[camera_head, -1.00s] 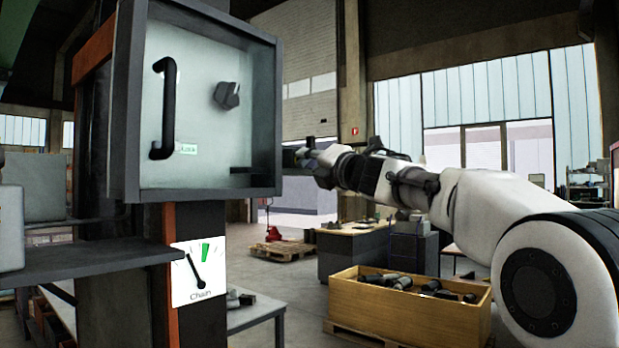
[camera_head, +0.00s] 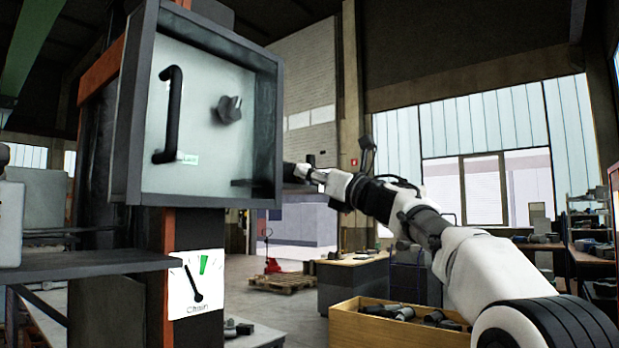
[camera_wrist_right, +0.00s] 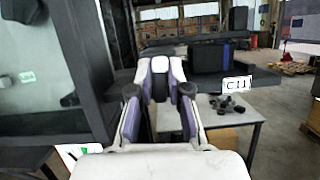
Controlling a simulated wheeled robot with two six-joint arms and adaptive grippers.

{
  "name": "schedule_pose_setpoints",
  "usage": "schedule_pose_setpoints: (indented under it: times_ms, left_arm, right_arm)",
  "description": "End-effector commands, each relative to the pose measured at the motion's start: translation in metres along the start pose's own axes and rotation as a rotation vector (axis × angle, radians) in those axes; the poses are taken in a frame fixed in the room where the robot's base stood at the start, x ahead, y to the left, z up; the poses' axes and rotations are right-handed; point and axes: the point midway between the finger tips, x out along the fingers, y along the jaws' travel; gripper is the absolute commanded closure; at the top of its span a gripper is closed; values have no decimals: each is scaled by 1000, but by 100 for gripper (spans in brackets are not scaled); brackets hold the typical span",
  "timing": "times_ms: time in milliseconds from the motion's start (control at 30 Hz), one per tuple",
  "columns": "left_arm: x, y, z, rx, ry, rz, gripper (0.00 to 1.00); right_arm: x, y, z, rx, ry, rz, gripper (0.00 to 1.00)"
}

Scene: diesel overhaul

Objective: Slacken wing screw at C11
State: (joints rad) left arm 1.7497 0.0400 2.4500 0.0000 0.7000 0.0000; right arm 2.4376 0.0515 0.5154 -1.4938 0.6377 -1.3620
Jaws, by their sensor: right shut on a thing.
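My right gripper (camera_head: 300,171) is just right of the glass-fronted cabinet (camera_head: 133,115), at about the height of its lower right side. In the right wrist view its two purple-padded fingers (camera_wrist_right: 160,78) are close together, shut on a small dark part (camera_wrist_right: 160,92) that is mostly hidden between them. I cannot make out its wings or tell for sure that it is the wing screw. A white label reading C11 (camera_wrist_right: 237,84) shows to the right of the fingers. My left gripper is not in view.
The cabinet front has a black handle (camera_head: 168,115) and a dark knob (camera_head: 229,109). A Chain gauge (camera_head: 196,283) is below it. A grey shelf (camera_head: 85,264) juts out at left. A wooden crate (camera_head: 350,328) of parts stands beneath my right arm.

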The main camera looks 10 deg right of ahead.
Motion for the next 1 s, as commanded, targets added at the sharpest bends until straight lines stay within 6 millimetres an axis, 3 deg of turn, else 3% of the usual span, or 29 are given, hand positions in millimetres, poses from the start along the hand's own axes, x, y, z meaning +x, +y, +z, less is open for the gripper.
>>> schedule_pose_setpoints:
  times_ms: [100, 367, 500, 533, 600, 867, 1000]
  left_arm:
    - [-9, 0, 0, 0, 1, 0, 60]
    - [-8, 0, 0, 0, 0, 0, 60]
    - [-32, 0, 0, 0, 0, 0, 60]
    - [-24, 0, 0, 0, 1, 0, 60]
    - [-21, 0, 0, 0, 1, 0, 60]
    - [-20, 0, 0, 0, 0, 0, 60]
    - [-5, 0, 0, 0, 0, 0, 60]
  right_arm:
    - [0, 0, 6, -172, -6, 63, 100]
    - [0, 0, 5, -198, -5, 71, 100]
    - [3, 0, 12, -432, -5, 156, 100]
    - [0, 1, 4, -420, -4, 153, 73]
    - [0, 1, 3, -415, -3, 151, 51]
    - [0, 0, 1, -412, -1, 150, 51]
    - [-12, -1, 0, -412, -2, 149, 51]
